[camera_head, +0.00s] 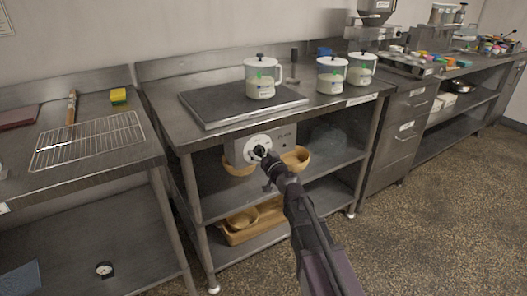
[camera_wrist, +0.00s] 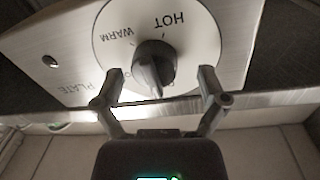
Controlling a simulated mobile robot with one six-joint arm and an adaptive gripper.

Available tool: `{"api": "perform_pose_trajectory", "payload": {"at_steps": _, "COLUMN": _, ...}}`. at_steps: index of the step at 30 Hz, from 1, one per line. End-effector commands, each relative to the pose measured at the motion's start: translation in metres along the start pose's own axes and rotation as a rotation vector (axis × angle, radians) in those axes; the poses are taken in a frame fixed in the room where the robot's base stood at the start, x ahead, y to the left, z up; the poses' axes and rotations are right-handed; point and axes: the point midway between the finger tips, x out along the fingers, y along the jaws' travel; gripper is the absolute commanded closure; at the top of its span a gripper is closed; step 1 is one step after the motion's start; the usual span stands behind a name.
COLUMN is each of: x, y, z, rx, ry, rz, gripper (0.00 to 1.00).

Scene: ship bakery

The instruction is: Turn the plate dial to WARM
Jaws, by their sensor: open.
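The plate dial is a black knob (camera_wrist: 153,65) on a round white face (camera_wrist: 203,38) on a metal control box (camera_head: 284,138). In the wrist view the WARM mark (camera_wrist: 117,34) is at upper left of the knob and HOT (camera_wrist: 170,20) at upper right; lower marks are partly hidden. The knob's narrow end points down in that view, between my fingers. My gripper (camera_wrist: 158,97) is open, one finger on each side of the knob's lower end, with visible gaps. In the head view my gripper (camera_head: 265,160) is in front of the box and covers part of the dial.
The box hangs under the table that bears a dark hot plate (camera_head: 205,108) with a white lidded jug (camera_head: 260,82). Wooden bowls (camera_head: 297,158) sit beside and behind the box. A table leg (camera_head: 197,232) stands at left. Open floor (camera_head: 400,235) lies to the right.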

Motion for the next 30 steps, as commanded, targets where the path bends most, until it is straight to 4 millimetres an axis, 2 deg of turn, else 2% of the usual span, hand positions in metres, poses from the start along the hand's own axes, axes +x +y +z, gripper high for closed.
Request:
{"api": "perform_pose_trajectory", "payload": {"at_steps": 8, "x": -0.002, "y": 0.006, "z": -0.001, "rx": 0.0, "ry": 0.001, "rz": 0.007, "gripper": 0.08}}
{"api": "perform_pose_trajectory", "payload": {"at_steps": 15, "x": -0.003, "y": 0.009, "z": -0.002, "rx": 0.0, "ry": 0.002, "rz": 0.01, "gripper": 0.79}}
{"api": "perform_pose_trajectory", "payload": {"at_steps": 16, "x": -0.002, "y": 0.009, "z": -0.002, "rx": 0.0, "ry": 0.002, "rz": 0.01, "gripper": 0.88}}
{"api": "perform_pose_trajectory", "payload": {"at_steps": 17, "x": -0.003, "y": 0.009, "z": -0.002, "rx": 0.0, "ry": 0.002, "rz": 0.01, "gripper": 0.91}}
{"api": "perform_pose_trajectory", "payload": {"at_steps": 30, "x": -0.003, "y": 0.011, "z": -0.003, "rx": 0.044, "ry": 0.0, "rz": 0.011, "gripper": 0.91}}
